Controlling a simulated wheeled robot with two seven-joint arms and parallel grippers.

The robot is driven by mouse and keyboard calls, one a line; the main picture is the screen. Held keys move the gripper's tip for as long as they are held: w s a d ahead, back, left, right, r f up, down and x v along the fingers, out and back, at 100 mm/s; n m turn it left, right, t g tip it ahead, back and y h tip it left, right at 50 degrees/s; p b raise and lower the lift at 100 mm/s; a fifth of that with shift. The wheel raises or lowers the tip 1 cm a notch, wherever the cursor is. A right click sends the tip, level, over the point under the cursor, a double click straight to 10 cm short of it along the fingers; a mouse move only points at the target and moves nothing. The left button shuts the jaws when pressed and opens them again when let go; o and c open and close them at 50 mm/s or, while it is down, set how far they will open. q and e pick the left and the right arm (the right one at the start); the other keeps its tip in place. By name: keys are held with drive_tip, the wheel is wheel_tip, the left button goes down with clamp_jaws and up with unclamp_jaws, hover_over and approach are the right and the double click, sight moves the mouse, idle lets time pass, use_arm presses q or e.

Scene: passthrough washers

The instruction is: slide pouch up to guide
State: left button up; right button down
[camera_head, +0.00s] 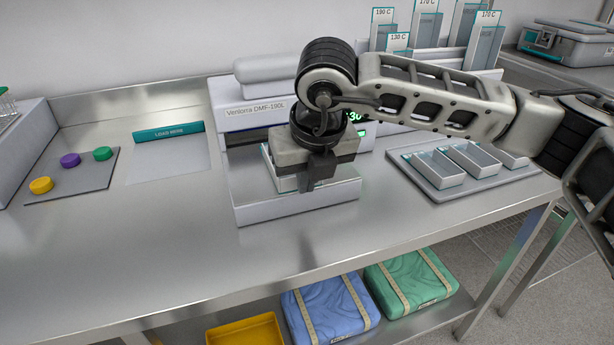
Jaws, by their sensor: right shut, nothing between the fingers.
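The sealing machine (247,122), lettered like "Ventorra DMF-190L", stands on the steel bench with a pale ledge (290,208) at its front. A clear, teal-edged piece that looks like the pouch (284,182) lies on the ledge, mostly hidden under my right gripper. My right gripper (316,184) points down over the ledge with its fingers shut and empty. I cannot tell whether the fingertips touch the pouch. The guide cannot be made out behind the gripper. My left gripper is not in view.
A grey tray (422,179) with clear-topped boxes stands right of the machine. Labelled pouch racks (425,25) stand behind. A teal "load here" strip (168,132) and a mat (112,166) with coloured caps lie left. The bench front (140,255) is clear.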

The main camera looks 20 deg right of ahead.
drive_tip(key=shift+w, duration=0.1)
drive_tip(key=shift+w+b, duration=0.3)
drive_tip(key=shift+w, duration=0.7)
drive_tip(key=shift+w+a, duration=0.1)
drive_tip(key=shift+w, duration=1.4)
drive_tip(key=s+r, duration=0.1)
drive_tip(key=r, duration=0.1)
drive_tip(key=s+r, duration=0.2)
drive_tip(key=shift+p, duration=0.4)
